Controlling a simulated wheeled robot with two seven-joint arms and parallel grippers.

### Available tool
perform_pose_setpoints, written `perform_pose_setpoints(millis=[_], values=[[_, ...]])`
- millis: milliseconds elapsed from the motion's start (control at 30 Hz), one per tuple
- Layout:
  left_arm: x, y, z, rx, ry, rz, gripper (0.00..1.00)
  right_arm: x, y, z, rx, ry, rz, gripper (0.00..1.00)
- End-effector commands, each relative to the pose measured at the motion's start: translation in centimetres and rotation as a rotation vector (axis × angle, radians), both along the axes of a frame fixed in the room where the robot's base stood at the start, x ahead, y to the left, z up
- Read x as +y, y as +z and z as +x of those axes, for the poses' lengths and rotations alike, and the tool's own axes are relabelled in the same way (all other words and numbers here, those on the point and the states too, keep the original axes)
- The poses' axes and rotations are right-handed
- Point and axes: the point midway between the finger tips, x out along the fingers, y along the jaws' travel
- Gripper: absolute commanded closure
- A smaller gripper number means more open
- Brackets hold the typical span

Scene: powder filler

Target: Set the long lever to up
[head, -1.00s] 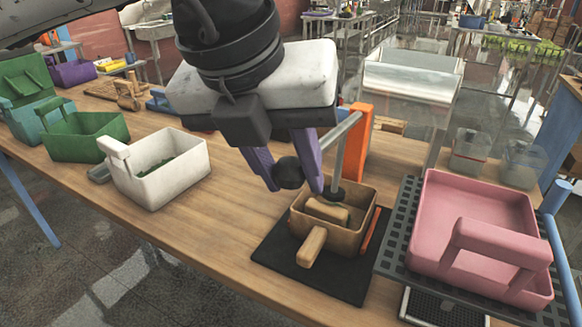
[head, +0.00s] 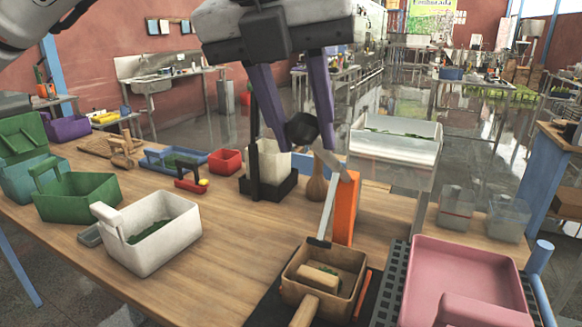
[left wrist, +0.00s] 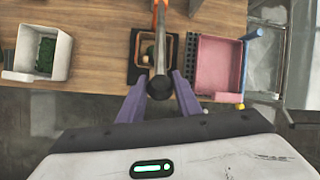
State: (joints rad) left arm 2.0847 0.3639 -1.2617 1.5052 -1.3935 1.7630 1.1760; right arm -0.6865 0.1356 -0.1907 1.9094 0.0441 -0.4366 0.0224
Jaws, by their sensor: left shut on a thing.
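The long lever (head: 333,160) is a grey bar on an orange post (head: 344,209), with a black ball knob (head: 301,130) at its free end. The bar slopes upward from the post to the knob. A thin grey rod hangs from it, and its flat foot is above a tan box (head: 324,283). My left gripper (head: 303,142) has its purple fingers on either side of the knob and is shut on it. The left wrist view also shows the knob (left wrist: 160,88) between the fingertips. My right gripper is not in view.
A white bin (head: 150,250) and green bins stand to the left. A pink tray (head: 465,262) sits at the right on a dark perforated rack. A cream container (head: 268,165) on a black stand is behind the gripper. Clear wood lies in the middle of the table.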

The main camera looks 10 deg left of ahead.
Motion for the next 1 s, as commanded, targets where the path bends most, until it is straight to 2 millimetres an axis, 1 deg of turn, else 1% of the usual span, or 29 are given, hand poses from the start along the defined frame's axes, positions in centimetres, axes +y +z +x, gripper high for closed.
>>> perform_pose_setpoints(millis=[33,100,300,500,800,833,900,933,1000], values=[[-0.3,0.9,0.6,-0.008,0.004,-0.006,1.0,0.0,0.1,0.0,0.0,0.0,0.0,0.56],[-0.5,1.6,1.1,-0.008,0.003,-0.005,1.0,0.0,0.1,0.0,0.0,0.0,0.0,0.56],[-0.8,2.8,2.3,-0.009,0.002,-0.005,1.0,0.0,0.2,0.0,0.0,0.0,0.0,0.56],[-0.9,3.1,2.6,-0.009,0.001,-0.004,1.0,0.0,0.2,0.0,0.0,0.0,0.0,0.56],[-0.9,3.1,2.6,-0.009,0.001,-0.004,1.0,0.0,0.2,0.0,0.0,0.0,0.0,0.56],[-0.9,3.1,2.6,-0.009,0.001,-0.005,0.66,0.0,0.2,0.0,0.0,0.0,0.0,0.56],[-0.9,3.0,2.6,-0.008,0.001,-0.004,0.54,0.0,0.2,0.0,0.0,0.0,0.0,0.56],[-0.9,3.0,2.6,-0.007,0.001,-0.004,0.51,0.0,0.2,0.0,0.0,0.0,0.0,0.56],[-0.9,3.0,2.6,-0.006,0.001,-0.003,0.51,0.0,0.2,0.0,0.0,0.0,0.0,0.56]])
